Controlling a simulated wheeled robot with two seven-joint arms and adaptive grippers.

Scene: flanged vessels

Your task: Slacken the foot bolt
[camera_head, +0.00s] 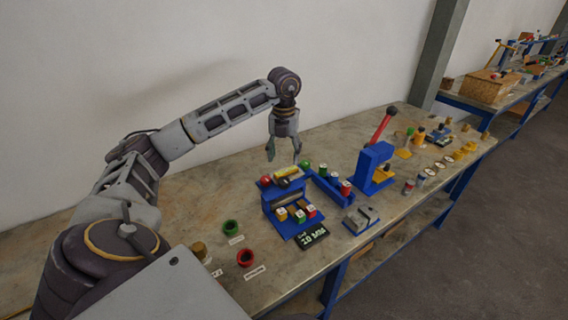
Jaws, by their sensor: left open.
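My left gripper (284,150) hangs fingers-down above the bench, open and empty. It is just behind and above a blue stand (287,204) and touches nothing that I can make out. The stand carries a yellow cylinder (288,173) and a red round piece (265,181), with several small coloured pieces at its front. A dark sign (312,237) with green lettering lies before it. I cannot pick out a foot bolt for certain at this size. My right gripper is out of view.
A blue rack (328,188) of coloured cans and a blue press (374,168) with a red lever (382,125) stand to the right.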

